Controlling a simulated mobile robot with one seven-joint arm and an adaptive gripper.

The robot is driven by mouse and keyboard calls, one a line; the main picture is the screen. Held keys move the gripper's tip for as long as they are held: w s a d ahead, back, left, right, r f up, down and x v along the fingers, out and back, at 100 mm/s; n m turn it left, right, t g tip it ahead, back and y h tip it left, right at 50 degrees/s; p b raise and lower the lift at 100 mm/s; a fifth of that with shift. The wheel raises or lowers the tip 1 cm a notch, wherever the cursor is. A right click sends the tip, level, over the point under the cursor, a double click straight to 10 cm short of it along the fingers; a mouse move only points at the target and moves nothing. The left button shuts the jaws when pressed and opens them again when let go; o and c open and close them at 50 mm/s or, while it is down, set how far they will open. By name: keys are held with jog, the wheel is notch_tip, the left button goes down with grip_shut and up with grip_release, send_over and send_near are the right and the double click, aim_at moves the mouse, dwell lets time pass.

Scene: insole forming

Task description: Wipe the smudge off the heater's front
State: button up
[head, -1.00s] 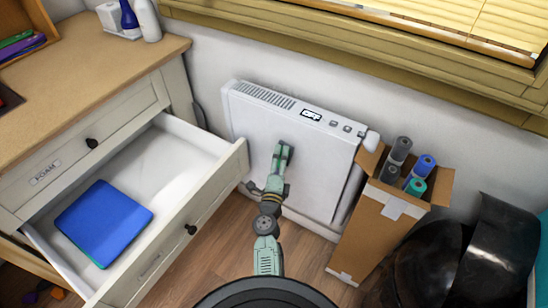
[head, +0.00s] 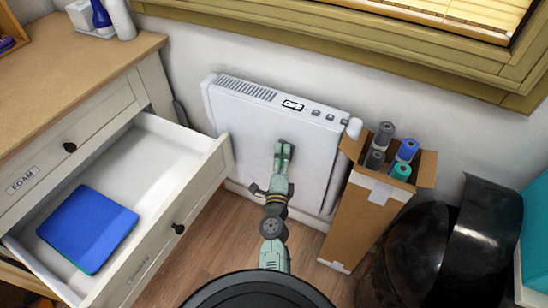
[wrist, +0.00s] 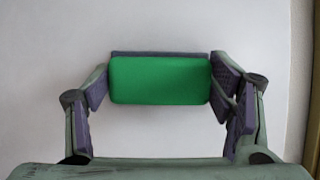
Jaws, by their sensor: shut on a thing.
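The white heater (head: 245,140) stands against the wall in the head view, with vents, a small display and buttons on its top edge. My gripper (head: 284,146) is in front of the heater's face, and my arm hides part of it. In the wrist view my gripper is shut on a green sponge (wrist: 160,82) with a dark backing edge, held between both fingers. A plain pale surface fills the background there. I see no smudge in either view; the sponge or arm may cover it. I cannot tell whether the sponge touches the heater.
An open drawer (head: 165,232) with a blue pad (head: 88,228) juts out left of the heater. A cardboard box (head: 356,222) of rolled tubes stands close on the right, with a glossy black object (head: 485,235) beyond it. A window sill is above.

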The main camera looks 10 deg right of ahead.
jog(key=shift+s+d, duration=0.4)
jog(key=shift+d, duration=0.3)
